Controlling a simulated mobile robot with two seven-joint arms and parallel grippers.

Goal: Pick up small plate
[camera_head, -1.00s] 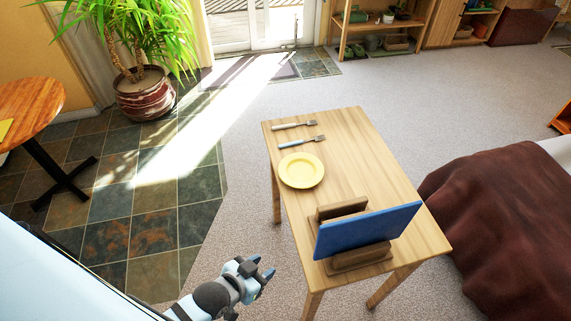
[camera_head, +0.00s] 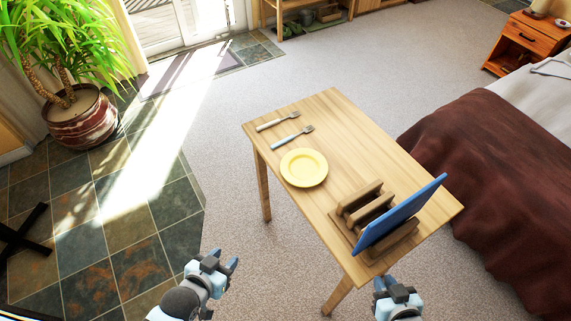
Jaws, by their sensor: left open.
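A small yellow plate (camera_head: 304,168) lies flat on the wooden table (camera_head: 330,113), near its left edge. My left gripper (camera_head: 222,262) is open and empty, below and to the left of the table in the picture, well apart from the plate. My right gripper (camera_head: 383,284) shows at the bottom edge, in front of the table's near end. Its fingers are small and seen from above, so I cannot tell whether they are open.
A wooden rack (camera_head: 362,199) holding a blue board (camera_head: 402,214) stands nearer. A brown-covered bed (camera_head: 480,150) is at right; a potted plant (camera_head: 84,118) is at left.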

